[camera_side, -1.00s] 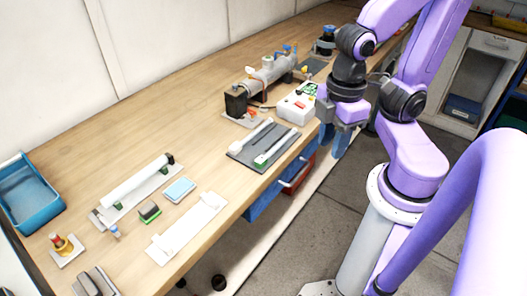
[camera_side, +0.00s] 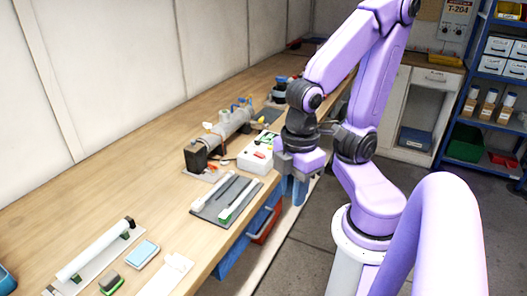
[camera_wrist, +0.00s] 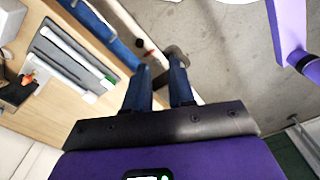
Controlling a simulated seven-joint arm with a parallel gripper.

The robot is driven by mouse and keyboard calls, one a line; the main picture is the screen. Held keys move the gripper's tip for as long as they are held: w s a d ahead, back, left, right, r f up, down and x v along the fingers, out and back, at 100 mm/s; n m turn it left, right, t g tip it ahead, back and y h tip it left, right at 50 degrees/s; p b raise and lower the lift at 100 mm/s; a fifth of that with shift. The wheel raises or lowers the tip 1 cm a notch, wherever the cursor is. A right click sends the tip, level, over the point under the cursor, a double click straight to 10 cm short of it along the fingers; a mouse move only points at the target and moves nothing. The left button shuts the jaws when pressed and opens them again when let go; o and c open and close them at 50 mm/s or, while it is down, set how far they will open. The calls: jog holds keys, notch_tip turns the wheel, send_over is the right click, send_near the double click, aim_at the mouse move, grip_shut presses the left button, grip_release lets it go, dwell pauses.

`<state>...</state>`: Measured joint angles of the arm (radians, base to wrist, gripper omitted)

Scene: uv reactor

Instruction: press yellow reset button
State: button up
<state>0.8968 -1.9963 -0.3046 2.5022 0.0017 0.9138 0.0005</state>
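A small white control box (camera_side: 258,157) sits on the bench beside the grey reactor cylinder (camera_side: 222,130) in the side view. It has a green panel (camera_side: 266,138) and a small red-orange part on top. I cannot make out a yellow button on it; the part is too small to tell. My gripper (camera_side: 297,200) hangs just right of the box, beyond the bench's front edge, with blue fingers pointing down. In the wrist view, my gripper (camera_wrist: 161,75) shows its two blue fingers apart with nothing between them.
A grey tray with white tubes (camera_side: 228,200) lies nearer along the bench; it also shows in the wrist view (camera_wrist: 70,62). A black block (camera_side: 195,158) stands by the reactor. Blue drawers (camera_side: 240,245) are below the bench edge. Floor to the right is open; shelves (camera_side: 490,100) stand beyond.

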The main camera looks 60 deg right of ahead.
grip_shut()
dwell(1.5)
